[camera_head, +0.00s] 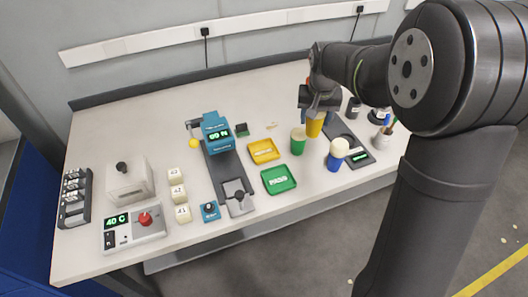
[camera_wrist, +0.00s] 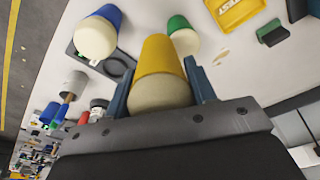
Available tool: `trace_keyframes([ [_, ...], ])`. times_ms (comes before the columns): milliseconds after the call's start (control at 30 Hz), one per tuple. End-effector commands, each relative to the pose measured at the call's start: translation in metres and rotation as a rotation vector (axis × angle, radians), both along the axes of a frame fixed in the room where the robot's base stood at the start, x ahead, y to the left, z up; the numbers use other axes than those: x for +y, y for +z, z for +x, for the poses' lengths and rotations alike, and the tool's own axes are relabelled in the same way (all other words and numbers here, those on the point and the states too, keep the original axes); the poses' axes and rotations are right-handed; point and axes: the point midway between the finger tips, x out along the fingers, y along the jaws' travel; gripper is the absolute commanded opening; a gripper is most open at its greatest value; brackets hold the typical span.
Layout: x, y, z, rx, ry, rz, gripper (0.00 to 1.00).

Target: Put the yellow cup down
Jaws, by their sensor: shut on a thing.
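The yellow cup (camera_head: 314,128) is gripped upright near the back right of the table. My gripper (camera_head: 318,103) comes from above and is shut on it. In the wrist view the yellow cup (camera_wrist: 160,58) sits between the two blue fingers, its pale top facing the camera. I cannot tell whether its base touches the table. A green cup (camera_head: 297,145) with a pale top stands just left of it. A blue cup (camera_head: 334,162) with a pale top stands in front and to the right; it also shows in the wrist view (camera_wrist: 108,14).
A dark panel (camera_head: 358,158) with a lit display lies by the blue cup. A yellow tray (camera_head: 263,151) and a green tray (camera_head: 279,179) lie to the left. A pen holder (camera_head: 381,140) stands right. Bare table shows between the green tray and the blue cup.

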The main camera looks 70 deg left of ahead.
Motion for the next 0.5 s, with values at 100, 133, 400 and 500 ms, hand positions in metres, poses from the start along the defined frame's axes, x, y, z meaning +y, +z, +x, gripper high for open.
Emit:
trace_keyframes([
  [100, 0.004, -0.002, -0.025, 0.0, 0.073, 0.001, 0.23],
  [133, 0.005, -0.002, -0.028, 0.0, 0.085, 0.001, 0.23],
  [400, 0.027, -0.025, -0.064, 0.0, 0.115, -0.003, 0.23],
  [500, 0.042, -0.039, -0.082, 0.001, 0.114, -0.003, 0.23],
])
